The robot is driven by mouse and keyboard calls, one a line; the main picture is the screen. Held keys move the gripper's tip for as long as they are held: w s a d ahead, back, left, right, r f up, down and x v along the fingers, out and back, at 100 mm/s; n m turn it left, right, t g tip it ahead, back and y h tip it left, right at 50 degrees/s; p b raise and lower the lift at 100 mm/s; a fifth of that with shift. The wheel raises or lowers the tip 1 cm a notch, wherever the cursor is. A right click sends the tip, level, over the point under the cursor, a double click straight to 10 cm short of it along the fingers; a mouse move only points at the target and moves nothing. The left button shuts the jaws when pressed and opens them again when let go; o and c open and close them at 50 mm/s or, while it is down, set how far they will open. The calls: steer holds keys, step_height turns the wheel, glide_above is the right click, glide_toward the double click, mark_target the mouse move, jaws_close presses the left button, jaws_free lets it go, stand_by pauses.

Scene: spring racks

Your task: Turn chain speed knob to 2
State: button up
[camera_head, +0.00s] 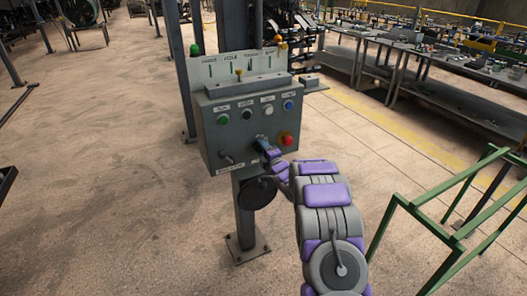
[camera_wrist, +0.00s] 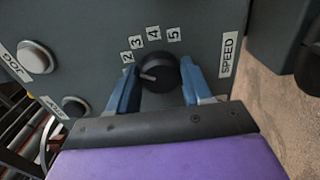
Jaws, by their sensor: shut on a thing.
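The chain speed knob (camera_wrist: 162,76) is black and round, on the grey control box (camera_head: 214,142). The numbers 2, 3, 4 and 5 show around it in the wrist view, with a SPEED label (camera_wrist: 227,55) to the right. Its white pointer line points left and slightly down, towards my left finger, below the 2. Any mark behind that finger is hidden. My gripper (camera_wrist: 159,66) has its blue fingers on either side of the knob and is shut on it. In the head view my gripper (camera_head: 265,146) is at the box's front and hides the knob.
A red button (camera_head: 287,139) is close to the right of my gripper. Green (camera_head: 223,119), black, white and blue (camera_head: 289,105) buttons line the top. A lever (camera_head: 227,158) is at lower left. A green frame (camera_head: 455,235) stands at right. The floor at left is clear.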

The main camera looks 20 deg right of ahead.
steer(key=shift+a+f, duration=0.15)
steer(key=shift+f, duration=0.15)
steer(key=o, duration=1)
steer(key=shift+o, duration=0.2)
steer(key=shift+r, duration=0.15)
steer(key=s+p, duration=0.3)
steer(key=s, duration=1.4)
steer(key=shift+s+d, duration=0.2)
steer(key=shift+d, duration=0.15)
